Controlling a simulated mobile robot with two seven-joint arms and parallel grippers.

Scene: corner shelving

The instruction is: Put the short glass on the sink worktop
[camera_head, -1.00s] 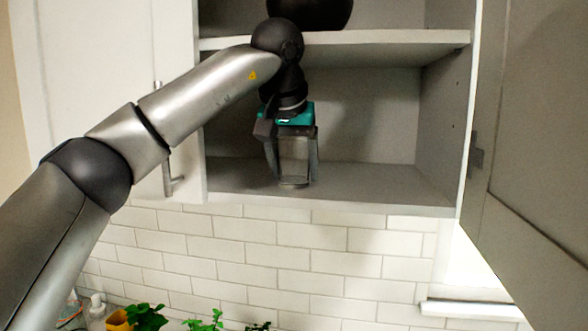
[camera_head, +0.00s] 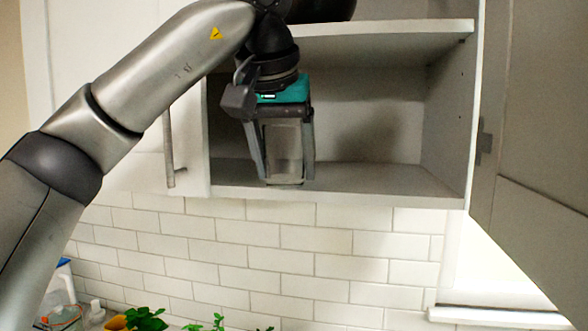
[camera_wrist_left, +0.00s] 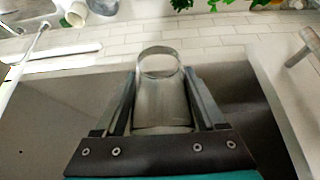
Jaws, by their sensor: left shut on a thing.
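The short glass (camera_head: 284,150) is clear and upright, held between the fingers of my left gripper (camera_head: 283,172) at the front of the open cabinet's lower compartment. My left gripper points down and is shut on the glass. In the left wrist view the glass (camera_wrist_left: 161,95) sits between both fingers of the gripper (camera_wrist_left: 162,82), its round end toward the tiled wall. I cannot tell whether the glass clears the shelf (camera_head: 385,181). The sink worktop cannot be clearly made out in the head view. My right gripper is not in view.
The open cabinet door (camera_head: 535,130) stands at the right, and a closed door with a handle (camera_head: 169,150) is at the left. A dark pot (camera_head: 322,10) is on the upper shelf. White tiles (camera_head: 270,240) and green plants (camera_head: 146,319) are below.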

